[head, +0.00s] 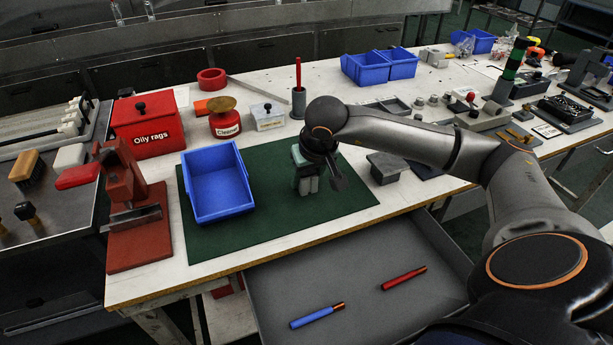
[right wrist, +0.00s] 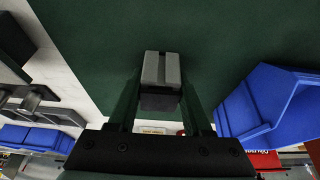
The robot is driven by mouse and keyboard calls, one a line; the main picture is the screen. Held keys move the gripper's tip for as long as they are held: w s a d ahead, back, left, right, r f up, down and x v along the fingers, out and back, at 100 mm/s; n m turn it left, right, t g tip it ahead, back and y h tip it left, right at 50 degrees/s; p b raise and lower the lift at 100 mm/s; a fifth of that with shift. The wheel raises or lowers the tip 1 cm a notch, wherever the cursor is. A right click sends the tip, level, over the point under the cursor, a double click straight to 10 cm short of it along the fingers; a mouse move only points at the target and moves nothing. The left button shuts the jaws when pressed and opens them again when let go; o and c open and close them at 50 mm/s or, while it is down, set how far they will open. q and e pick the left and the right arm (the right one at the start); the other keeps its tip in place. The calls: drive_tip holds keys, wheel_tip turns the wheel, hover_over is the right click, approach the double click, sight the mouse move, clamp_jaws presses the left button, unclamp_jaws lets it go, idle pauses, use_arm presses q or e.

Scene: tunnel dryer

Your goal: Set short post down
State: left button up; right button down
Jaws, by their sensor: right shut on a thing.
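My right gripper (head: 307,178) points down over the green mat (head: 345,200), to the right of the blue bin. In the right wrist view, its two fingers (right wrist: 160,95) are shut on a short grey post (right wrist: 160,68) with a dark end toward the camera. In the head view, the grey post (head: 308,187) shows low at the gripper, partly hidden by it. I cannot tell whether the post touches the mat. My left gripper is not in view.
The blue bin (head: 218,182) stands empty on the mat's left part. A grey block with a flat top (head: 386,166) stands right of the mat. The open drawer (head: 350,265) below holds a blue marker (head: 317,316) and a red marker (head: 404,278). The mat's front right is clear.

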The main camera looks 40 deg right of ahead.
drive_tip(key=c, duration=0.8)
unclamp_jaws()
drive_tip(key=shift+f, duration=0.1)
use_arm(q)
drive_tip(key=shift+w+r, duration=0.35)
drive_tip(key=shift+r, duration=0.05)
use_arm(e)
drive_tip(key=o, duration=0.5)
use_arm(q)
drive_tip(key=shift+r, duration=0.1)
use_arm(e)
drive_tip(key=shift+r, duration=0.2)
use_arm(q)
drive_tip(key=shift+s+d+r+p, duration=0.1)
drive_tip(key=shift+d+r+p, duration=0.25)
drive_tip(key=shift+p, duration=0.8)
use_arm(e)
drive_tip(key=shift+v, duration=6)
